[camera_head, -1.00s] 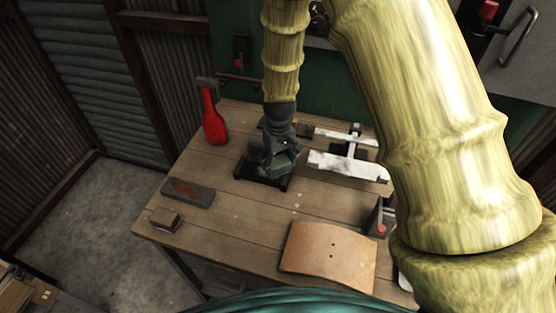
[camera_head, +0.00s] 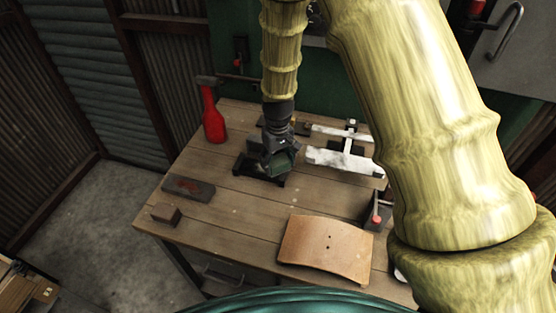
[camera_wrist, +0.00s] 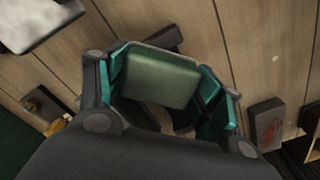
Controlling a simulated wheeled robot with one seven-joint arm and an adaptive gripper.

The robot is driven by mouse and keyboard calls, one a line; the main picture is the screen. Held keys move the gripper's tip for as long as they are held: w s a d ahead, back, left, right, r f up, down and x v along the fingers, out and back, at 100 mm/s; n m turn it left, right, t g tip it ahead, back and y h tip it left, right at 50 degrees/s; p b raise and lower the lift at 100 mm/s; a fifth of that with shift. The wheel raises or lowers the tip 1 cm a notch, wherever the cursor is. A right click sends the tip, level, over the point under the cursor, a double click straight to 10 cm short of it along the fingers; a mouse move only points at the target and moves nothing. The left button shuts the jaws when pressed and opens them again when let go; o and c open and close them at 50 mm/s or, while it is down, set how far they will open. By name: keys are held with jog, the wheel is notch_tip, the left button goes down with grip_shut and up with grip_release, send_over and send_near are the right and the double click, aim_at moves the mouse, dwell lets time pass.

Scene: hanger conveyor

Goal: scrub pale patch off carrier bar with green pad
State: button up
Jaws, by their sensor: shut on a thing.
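My gripper (camera_head: 281,157) is shut on the green pad (camera_head: 281,163). In the wrist view, the green pad (camera_wrist: 162,77) sits between the teal-lined fingers of my gripper (camera_wrist: 168,85). The pad is over a dark holder (camera_head: 249,170) on the table; whether they touch is unclear. The carrier bar (camera_head: 345,162) seems to be the pale, mottled bar just right of my gripper, apart from the pad. Its end seems to show at the top left of the wrist view (camera_wrist: 35,22). I cannot tell the pale patch from the rest of its whitish surface.
A dark block with a reddish top (camera_head: 188,189) and a small brown block (camera_head: 165,213) lie at left. A curved wooden board (camera_head: 325,249) lies in front. The wooden table (camera_head: 240,210) is clear between them.

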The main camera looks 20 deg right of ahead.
jog(key=shift+w+f, duration=0.15)
jog(key=shift+f, duration=0.1)
jog(key=shift+s, duration=0.2)
jog(key=shift+w+f, duration=0.1)
jog(key=shift+a, duration=0.15)
jog(key=shift+w+a, duration=0.5)
jog(key=shift+a, duration=0.2)
jog(key=shift+w+a, duration=0.45)
jog(key=shift+a, duration=0.2)
jog(key=shift+w+a+p, duration=0.25)
jog(key=shift+w+a, duration=0.35)
jog(key=shift+a, duration=0.25)
jog(key=shift+w+a+p, duration=0.2)
jog(key=shift+w+a, duration=0.35)
jog(key=shift+a, duration=0.3)
